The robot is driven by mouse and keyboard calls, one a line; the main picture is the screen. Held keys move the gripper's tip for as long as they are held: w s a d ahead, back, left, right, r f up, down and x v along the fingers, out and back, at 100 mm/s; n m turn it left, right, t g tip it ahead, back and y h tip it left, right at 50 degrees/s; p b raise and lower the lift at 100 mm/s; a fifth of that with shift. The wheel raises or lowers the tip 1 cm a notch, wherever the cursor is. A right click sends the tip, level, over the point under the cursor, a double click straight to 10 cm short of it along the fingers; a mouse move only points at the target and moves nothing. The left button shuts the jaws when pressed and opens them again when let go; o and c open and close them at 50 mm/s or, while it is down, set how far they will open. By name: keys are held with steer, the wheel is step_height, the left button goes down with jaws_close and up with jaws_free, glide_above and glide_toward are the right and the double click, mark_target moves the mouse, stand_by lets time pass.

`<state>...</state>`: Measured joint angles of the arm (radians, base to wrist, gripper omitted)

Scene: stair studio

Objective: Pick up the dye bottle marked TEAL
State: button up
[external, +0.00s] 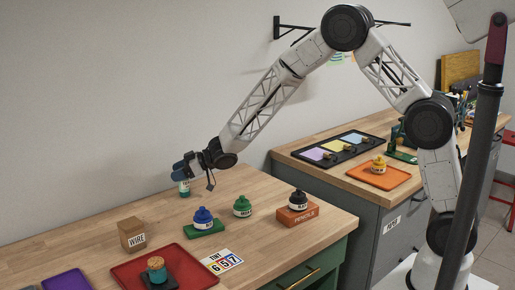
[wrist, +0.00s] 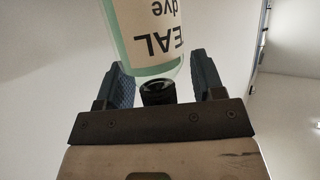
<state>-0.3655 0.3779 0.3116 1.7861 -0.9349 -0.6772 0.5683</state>
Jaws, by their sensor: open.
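The dye bottle marked TEAL (external: 184,188) stands on the wooden table near its back edge. In the wrist view the bottle (wrist: 150,40) is clear and greenish, with a pale label reading TEAL dye upside down. Its black cap (wrist: 157,92) shows between the two blue fingers. My gripper (external: 184,170) is at the top of the bottle and hides its cap in the external view. In the wrist view my gripper (wrist: 164,80) is open, with a gap on each side of the cap.
A blue-capped bottle (external: 203,217) sits on a green block, with a green-capped bottle (external: 243,207) beside it. A black-capped bottle (external: 298,202) sits on an orange pencils box (external: 297,216). A WIRE box (external: 133,236) and red tray (external: 122,272) are nearer the front. Table around the TEAL bottle is clear.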

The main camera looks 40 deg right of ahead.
steer(key=shift+c, duration=0.3)
steer(key=c, duration=1)
steer(key=shift+r, duration=0.2)
jaws_close()
steer(key=shift+r, duration=0.55)
step_height(320, 180, up, 2)
steer(key=shift+r, duration=0.1)
steer(key=s+d, duration=0.3)
steer(key=s, duration=0.4)
steer(key=s+d+r, duration=0.1)
steer(key=s+d, duration=0.3)
steer(key=s, duration=0.3)
steer(key=shift+s+r, duration=0.15)
steer(key=shift+s, duration=0.05)
